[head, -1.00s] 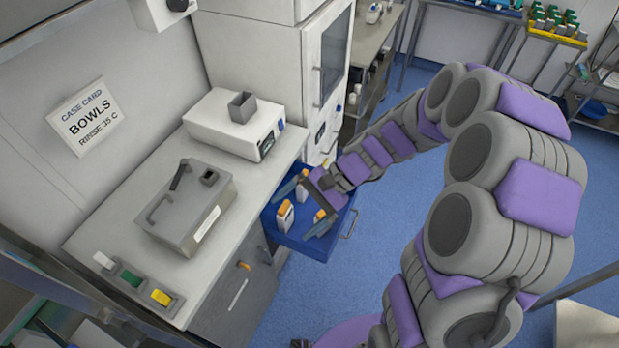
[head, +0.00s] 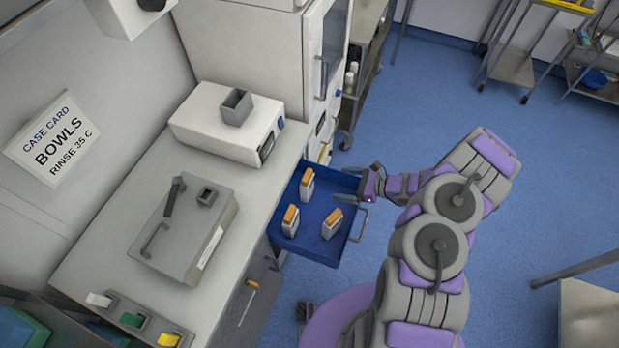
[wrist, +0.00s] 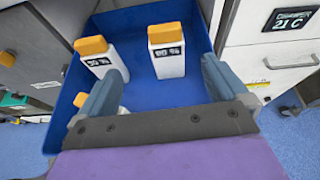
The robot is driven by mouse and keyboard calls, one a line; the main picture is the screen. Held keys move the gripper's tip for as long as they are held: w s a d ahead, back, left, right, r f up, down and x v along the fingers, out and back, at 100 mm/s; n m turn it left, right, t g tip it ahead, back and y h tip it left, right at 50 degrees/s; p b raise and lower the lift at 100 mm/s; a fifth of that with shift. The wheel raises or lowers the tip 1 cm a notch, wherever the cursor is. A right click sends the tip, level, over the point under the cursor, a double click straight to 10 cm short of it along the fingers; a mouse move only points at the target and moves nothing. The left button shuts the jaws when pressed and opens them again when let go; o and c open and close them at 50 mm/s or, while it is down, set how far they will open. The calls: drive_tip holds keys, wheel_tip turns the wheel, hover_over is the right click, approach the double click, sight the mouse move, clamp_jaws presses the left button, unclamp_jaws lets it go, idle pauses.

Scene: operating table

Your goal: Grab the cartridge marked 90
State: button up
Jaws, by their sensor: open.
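Three white cartridges with orange caps stand in an open blue drawer (head: 318,247). The far cartridge (head: 307,186) shows in the wrist view (wrist: 168,60) with a small label that seems to read 90. The left cartridge (head: 290,222) also shows in the wrist view (wrist: 102,66); its label is hard to read. The near right cartridge (head: 331,225) is mostly hidden behind a finger in the wrist view (wrist: 80,101). My gripper (head: 354,184) is open and empty at the drawer's right side. In the wrist view (wrist: 161,68) the far cartridge stands ahead, between the fingers and apart from them.
The counter (head: 125,220) holds a grey lidded box (head: 180,240), a white device (head: 215,125) and a tray of coloured blocks (head: 130,320). A tall white cabinet (head: 290,60) stands beyond the drawer.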

sight(311, 181)
drive_tip(key=shift+m, duration=0.3)
drive_tip(key=b+x, duration=0.1)
drive_tip(key=x, duration=0.3)
drive_tip(key=f+x, duration=0.1)
drive_tip(key=x, duration=0.3)
drive_tip(key=b+x, duration=0.1)
drive_tip(key=x, duration=0.3)
drive_tip(key=shift+w+d+f+b, duration=0.2)
drive_tip(key=shift+w+d+b, duration=0.05)
drive_tip(key=shift+d+b, duration=0.1)
drive_tip(key=b+x, duration=0.1)
drive_tip(key=x, duration=0.3)
drive_tip(key=shift+w+a+f, duration=0.1)
drive_tip(key=shift+w+f, duration=0.1)
drive_tip(key=shift+w+a, duration=0.15)
drive_tip(key=shift+a, duration=0.25)
drive_tip(key=shift+d, duration=0.1)
drive_tip(key=c, duration=1.1)
